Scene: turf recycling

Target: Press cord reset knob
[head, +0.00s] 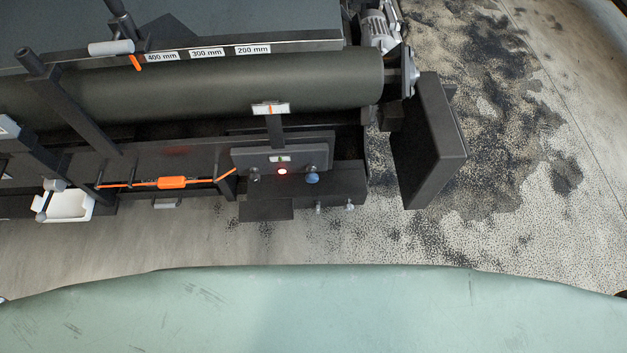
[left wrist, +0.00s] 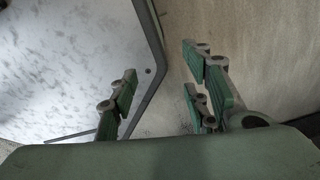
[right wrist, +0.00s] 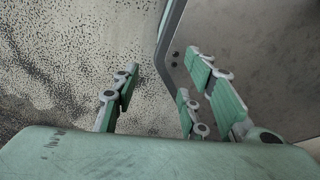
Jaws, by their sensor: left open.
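A blue knob (head: 312,177) sits on the right of a dark control panel (head: 295,158) on the machine's front, in the head view. A darker knob (head: 253,175) sits on the panel's left, and a red light (head: 282,171) glows between them. I cannot tell from their markings which one is the cord reset knob. An orange cord with an orange block (head: 172,183) runs to the panel's left. My left gripper (left wrist: 160,78) and my right gripper (right wrist: 160,80) are open and empty in their wrist views. Neither shows in the head view.
A large dark roller (head: 220,85) lies behind the panel. A dark upright plate (head: 430,140) stands to its right. A white tray (head: 63,206) hangs at the left. Floor (head: 180,240) in front of the machine is clear; dark granules (head: 500,110) cover the floor at right.

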